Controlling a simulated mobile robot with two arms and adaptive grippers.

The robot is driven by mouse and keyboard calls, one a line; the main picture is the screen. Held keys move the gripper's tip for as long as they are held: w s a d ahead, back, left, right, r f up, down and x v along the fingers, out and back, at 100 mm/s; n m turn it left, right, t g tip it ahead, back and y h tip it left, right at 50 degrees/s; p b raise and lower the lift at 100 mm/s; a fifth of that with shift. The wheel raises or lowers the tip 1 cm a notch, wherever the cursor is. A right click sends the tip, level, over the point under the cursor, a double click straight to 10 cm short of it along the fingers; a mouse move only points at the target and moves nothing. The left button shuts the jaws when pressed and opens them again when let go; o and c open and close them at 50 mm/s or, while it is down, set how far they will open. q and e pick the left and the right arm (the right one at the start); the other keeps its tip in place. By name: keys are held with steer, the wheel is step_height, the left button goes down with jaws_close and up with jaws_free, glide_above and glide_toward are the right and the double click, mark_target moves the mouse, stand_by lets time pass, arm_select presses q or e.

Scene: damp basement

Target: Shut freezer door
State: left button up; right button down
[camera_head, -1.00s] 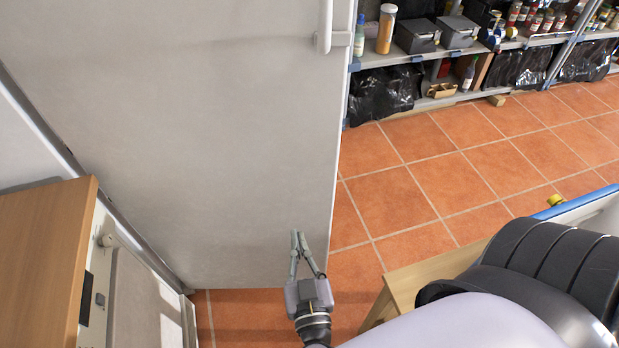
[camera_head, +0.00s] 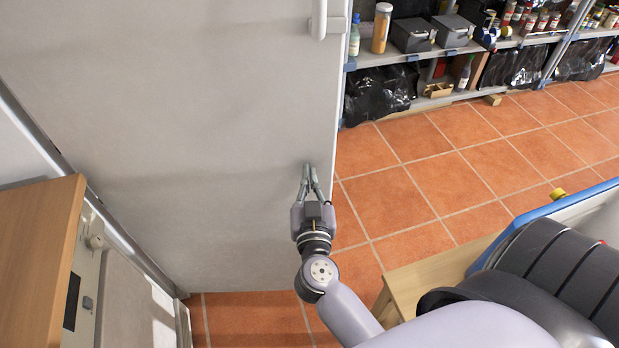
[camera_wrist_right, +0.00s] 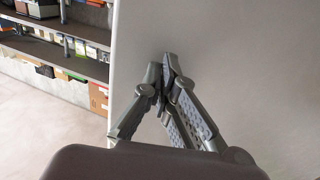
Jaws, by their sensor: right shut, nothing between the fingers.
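The freezer door (camera_head: 200,130) is a large light grey panel, standing open in the head view. Its white handle (camera_head: 328,18) is at the top near the door's right edge. My right gripper (camera_head: 310,168) is shut and empty, in front of the door's lower right part near its free edge. In the right wrist view, the gripper's fingertips (camera_wrist_right: 165,68) meet close to the door surface (camera_wrist_right: 240,60), near the door's edge. I cannot tell whether they touch it. The left gripper is not in view.
Shelves (camera_head: 430,45) with bottles and boxes stand at the back right. Orange floor tiles (camera_head: 400,190) lie clear between them and the door. A wooden-topped cabinet (camera_head: 35,250) is at the lower left. A small wooden table (camera_head: 430,280) and a blue-edged surface (camera_head: 550,205) are at the lower right.

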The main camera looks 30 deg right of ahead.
steer(key=shift+w+d, duration=0.15)
steer(key=shift+w, duration=0.15)
